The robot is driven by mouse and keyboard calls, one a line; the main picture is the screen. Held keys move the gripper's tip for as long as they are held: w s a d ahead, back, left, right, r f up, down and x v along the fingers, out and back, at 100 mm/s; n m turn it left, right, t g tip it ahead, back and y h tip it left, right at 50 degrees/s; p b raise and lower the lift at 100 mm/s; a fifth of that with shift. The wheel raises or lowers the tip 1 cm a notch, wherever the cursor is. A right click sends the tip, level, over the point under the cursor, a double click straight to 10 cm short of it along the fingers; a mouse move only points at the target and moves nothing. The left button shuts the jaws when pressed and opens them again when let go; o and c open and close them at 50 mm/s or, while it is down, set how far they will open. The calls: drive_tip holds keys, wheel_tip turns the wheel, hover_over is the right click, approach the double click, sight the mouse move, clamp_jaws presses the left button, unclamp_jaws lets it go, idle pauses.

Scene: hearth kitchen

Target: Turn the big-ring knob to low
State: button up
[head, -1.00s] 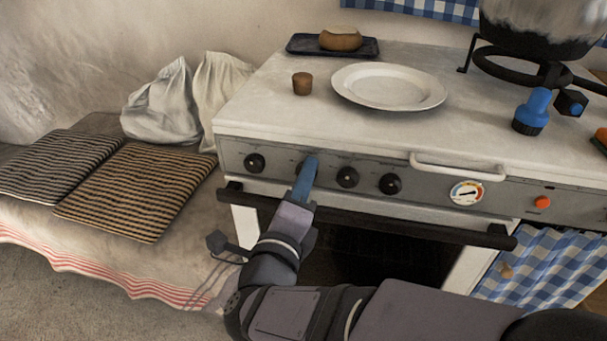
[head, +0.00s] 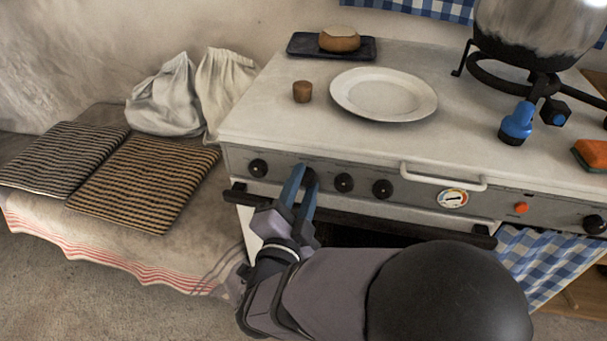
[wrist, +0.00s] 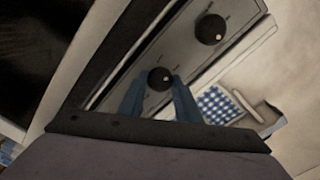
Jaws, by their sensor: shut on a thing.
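A row of round black knobs runs along the grey front panel of the stove (head: 420,192). My gripper (head: 302,173) is at the second knob from the left (head: 311,181), with its two blue fingers on either side of it. In the wrist view the gripped knob (wrist: 160,78) shows between the fingertips, with a pale mark on its face. My gripper is shut on this knob. The fingers partly hide it in the head view, and I cannot read the panel marks around it. Which knob is the big-ring one is not readable here.
Other knobs stand close by: one to the left (head: 258,167) and two to the right (head: 344,183). A dark oven rail (head: 400,225) runs below the panel, and a white rail (head: 440,178) sticks out farther right. A plate (head: 385,95) is on the stove top.

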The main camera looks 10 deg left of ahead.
drive_tip(key=n+p, duration=0.5)
drive_tip(key=n, duration=0.1)
drive_tip(key=shift+r+p, duration=0.25)
drive_tip(key=shift+p, duration=0.15)
drive_tip(key=n+p, duration=0.3)
drive_tip(key=shift+n, duration=0.3)
drive_tip(key=shift+f+n+p, duration=0.15)
drive_tip(key=shift+n+p, duration=0.65)
drive_tip(key=shift+n, duration=0.2)
drive_tip(key=o, duration=1.1)
drive_tip(key=shift+f, duration=0.1)
drive_tip(key=shift+c, duration=0.2)
drive_tip(key=s, duration=0.7)
drive_tip(key=shift+s, duration=0.2)
